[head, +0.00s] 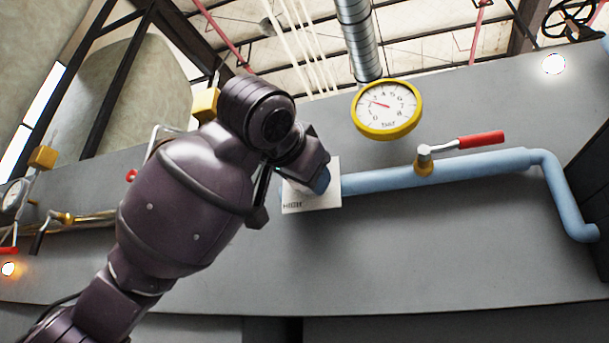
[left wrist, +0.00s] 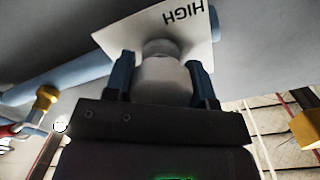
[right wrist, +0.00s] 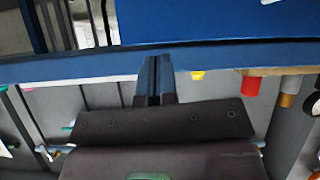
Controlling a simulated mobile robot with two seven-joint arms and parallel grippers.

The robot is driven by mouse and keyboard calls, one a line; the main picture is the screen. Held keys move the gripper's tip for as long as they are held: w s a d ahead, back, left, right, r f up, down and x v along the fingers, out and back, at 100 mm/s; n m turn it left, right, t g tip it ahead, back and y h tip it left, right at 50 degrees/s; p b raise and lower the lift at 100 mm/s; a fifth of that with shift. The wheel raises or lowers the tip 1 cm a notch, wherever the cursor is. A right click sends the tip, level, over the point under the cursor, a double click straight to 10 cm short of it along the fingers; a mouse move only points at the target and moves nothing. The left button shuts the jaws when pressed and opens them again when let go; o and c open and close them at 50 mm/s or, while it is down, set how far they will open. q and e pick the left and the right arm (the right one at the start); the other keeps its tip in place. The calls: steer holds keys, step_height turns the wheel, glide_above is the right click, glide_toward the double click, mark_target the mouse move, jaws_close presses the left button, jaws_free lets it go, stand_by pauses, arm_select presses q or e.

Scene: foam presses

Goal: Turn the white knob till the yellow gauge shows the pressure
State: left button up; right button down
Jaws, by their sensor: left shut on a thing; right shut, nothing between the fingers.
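The white knob (left wrist: 163,78) sits on a white plate marked HIGH in the left wrist view. My left gripper (left wrist: 162,85) is shut on the knob, one blue finger on each side. In the head view my left arm hides the knob, and part of the plate (head: 325,200) shows beside my left gripper (head: 296,180). The yellow gauge (head: 387,109) is on the wall up and to the right of the plate. Its red needle points to the upper left, near the 3. My right gripper (right wrist: 155,80) is shut and empty in the right wrist view.
A blue pipe (head: 440,173) runs right from the plate, with a red-handled valve (head: 480,140) on it. Another gauge (head: 14,194) and pipes are at the far left. A blue beam (right wrist: 70,66) lies ahead of my right gripper.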

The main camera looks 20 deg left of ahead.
arm_select(q)
steer(key=m, duration=0.4)
steer(key=shift+m, duration=0.3)
steer(key=shift+d+m+p, duration=0.1)
steer(key=shift+m+p, duration=0.35)
steer(key=shift+m, duration=1.15)
arm_select(e)
steer(key=shift+s+r, duration=0.2)
steer(key=shift+r, duration=0.05)
arm_select(q)
steer(key=shift+f, duration=0.1)
steer(key=o, duration=0.9)
steer(key=shift+o, duration=0.2)
steer(key=shift+s, duration=0.1)
steer(key=s+b, duration=0.2)
steer(key=s, duration=0.8)
steer(key=shift+s+a+b, duration=0.2)
steer(key=shift+s+b, duration=0.15)
steer(key=shift+b, duration=0.05)
arm_select(e)
steer(key=shift+x, duration=0.85)
